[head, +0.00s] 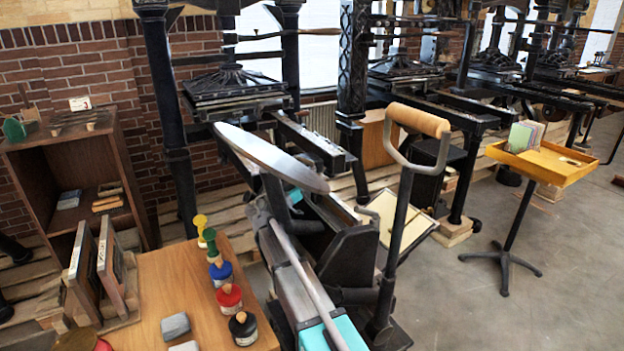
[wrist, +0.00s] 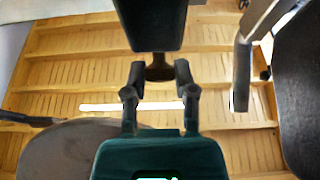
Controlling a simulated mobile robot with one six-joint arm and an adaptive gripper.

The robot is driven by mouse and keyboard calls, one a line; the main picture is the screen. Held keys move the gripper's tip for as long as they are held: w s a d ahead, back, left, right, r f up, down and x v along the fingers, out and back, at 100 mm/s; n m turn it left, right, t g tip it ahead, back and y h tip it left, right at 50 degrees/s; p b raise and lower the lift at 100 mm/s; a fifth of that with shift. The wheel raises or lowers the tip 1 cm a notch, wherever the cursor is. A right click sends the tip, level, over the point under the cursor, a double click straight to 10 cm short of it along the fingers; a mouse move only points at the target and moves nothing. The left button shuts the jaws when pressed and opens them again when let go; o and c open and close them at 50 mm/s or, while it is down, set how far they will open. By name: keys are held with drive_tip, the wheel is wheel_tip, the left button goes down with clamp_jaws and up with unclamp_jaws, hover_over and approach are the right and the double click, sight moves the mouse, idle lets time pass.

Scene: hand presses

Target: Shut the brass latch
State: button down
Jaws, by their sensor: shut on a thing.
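In the wrist view my gripper (wrist: 159,72) points away from the camera with one finger on each side of a small dark brownish piece (wrist: 159,71). I take this piece to be the brass latch; it looks dark here, and its shape is only partly visible. It sits against the end of a black block (wrist: 150,25). My gripper is shut on it. In the head view the latch cannot be made out, and my fingers are hidden in the area of the press's round disc (head: 270,157).
A press handle with a wooden grip (head: 420,118) rises at the right of the disc. A wooden table (head: 178,280) with ink pots (head: 229,298) stands at left. A yellow tray on a stand (head: 560,165) is at right. Slatted pallets (wrist: 60,75) lie below.

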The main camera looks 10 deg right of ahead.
drive_tip(key=shift+r, duration=0.2)
drive_tip(key=shift+d+r+y+p, duration=0.1)
drive_tip(key=shift+y+p, duration=0.2)
drive_tip(key=shift+p, duration=0.3)
drive_tip(key=y+p, duration=0.1)
drive_tip(key=p, duration=0.2)
drive_tip(key=shift+w+d+r+g+y, duration=0.1)
drive_tip(key=shift+d+g+y, duration=0.15)
drive_tip(key=shift+g+y, duration=0.15)
drive_tip(key=p, duration=0.1)
drive_tip(key=y+p, duration=0.1)
drive_tip(key=shift+w+d+g+y+p, duration=0.1)
drive_tip(key=shift+d+g+y+p, duration=0.15)
drive_tip(key=shift+g+y+p, duration=0.05)
drive_tip(key=shift+f, duration=0.2)
drive_tip(key=shift+c, duration=2)
unclamp_jaws()
